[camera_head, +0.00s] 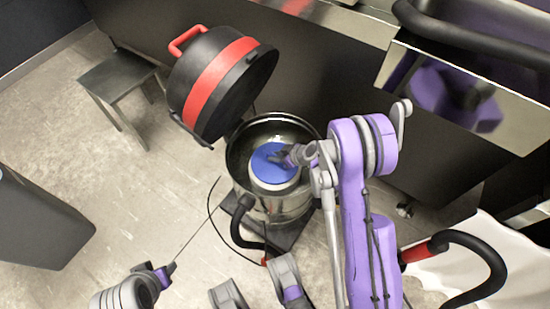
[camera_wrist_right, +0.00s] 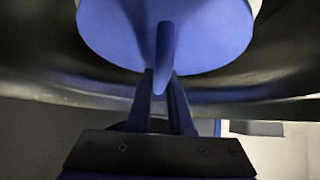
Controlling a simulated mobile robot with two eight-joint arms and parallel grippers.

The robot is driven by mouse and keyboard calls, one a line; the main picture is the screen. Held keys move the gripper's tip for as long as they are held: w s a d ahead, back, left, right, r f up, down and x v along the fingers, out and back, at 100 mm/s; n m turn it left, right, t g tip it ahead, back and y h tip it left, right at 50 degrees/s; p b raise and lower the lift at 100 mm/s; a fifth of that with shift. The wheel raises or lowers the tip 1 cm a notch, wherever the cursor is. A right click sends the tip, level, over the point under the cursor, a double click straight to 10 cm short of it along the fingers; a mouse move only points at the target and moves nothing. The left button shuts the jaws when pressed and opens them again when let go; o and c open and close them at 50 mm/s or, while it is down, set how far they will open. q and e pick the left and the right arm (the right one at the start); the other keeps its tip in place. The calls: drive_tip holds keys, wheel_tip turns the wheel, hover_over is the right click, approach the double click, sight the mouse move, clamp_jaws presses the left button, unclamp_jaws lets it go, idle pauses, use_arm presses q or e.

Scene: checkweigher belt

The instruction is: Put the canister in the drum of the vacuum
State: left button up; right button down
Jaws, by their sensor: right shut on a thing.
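The canister (camera_head: 266,165) has a round blue top and a pale side. It sits within the opening of the steel vacuum drum (camera_head: 283,206); whether it touches the bottom is hidden. My right gripper (camera_head: 284,157) is over the drum, shut on the canister's blue handle. In the right wrist view, the two dark fingers (camera_wrist_right: 160,90) flank the upright blue fin on the blue canister disc (camera_wrist_right: 215,30). The vacuum's black lid with red band (camera_head: 215,80) is tilted open behind and left of the drum. My left gripper (camera_head: 165,272) is low at left, away from the drum; its jaws are unclear.
A dark stool (camera_head: 118,77) stands at the far left and a grey bin (camera_head: 38,225) at the left edge. A black hose with a red cuff (camera_head: 425,250) curves at the lower right. A dark machine panel (camera_head: 335,70) stands behind the drum.

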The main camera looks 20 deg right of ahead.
drive_tip(key=shift+f, duration=0.45)
drive_tip(key=shift+f+b, duration=0.45)
drive_tip(key=shift+f, duration=0.15)
drive_tip(key=c, duration=0.8)
unclamp_jaws()
drive_tip(key=shift+r, duration=0.15)
